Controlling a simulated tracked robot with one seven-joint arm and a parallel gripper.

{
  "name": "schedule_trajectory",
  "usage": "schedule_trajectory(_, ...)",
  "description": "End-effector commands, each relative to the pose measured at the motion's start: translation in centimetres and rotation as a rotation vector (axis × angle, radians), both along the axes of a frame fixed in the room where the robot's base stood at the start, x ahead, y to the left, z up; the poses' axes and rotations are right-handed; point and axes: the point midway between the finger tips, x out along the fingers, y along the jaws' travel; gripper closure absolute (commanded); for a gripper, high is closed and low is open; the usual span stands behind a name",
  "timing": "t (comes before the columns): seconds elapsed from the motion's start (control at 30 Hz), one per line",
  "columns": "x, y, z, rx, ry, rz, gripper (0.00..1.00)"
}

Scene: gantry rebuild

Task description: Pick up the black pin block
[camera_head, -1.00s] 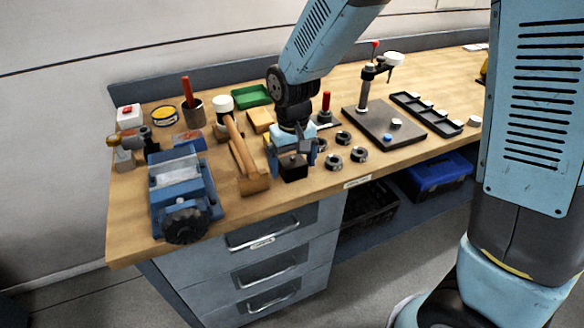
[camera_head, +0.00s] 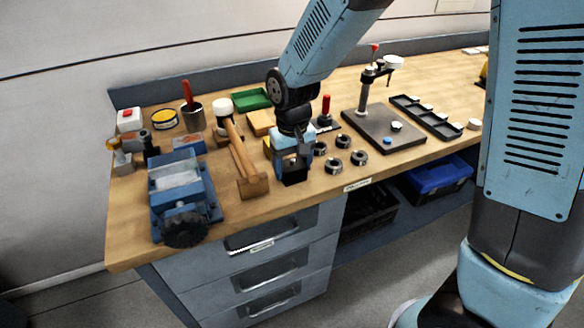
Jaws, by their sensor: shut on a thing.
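The black pin block (camera_head: 293,177) is a small dark block near the front edge of the wooden workbench, between the hammer and several dark rings. My gripper (camera_head: 293,170) points down over it, with its fingers on either side of the block. It is shut on the block, and the fingers hide the block's upper part. I cannot tell whether the block's underside touches the bench.
A blue vise (camera_head: 180,192) stands at the front left, with a wooden hammer (camera_head: 240,160) beside my gripper. Dark rings (camera_head: 333,166) lie close on the right, before a dark stand plate (camera_head: 384,128). Bare bench (camera_head: 320,190) shows along the front edge.

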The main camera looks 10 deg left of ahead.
Motion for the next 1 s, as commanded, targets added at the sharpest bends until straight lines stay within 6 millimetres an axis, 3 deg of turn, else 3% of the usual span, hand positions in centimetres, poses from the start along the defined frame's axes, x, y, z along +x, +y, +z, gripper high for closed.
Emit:
schedule_trajectory(0.27,0.1,0.1,3.2,0.004,-0.005,0.000,0.77)
schedule_trajectory(0.67,-5.1,-1.6,9.4,0.003,-0.004,0.001,0.77)
schedule_trajectory(1.0,-10.8,-3.4,11.8,0.001,-0.002,0.001,0.77)
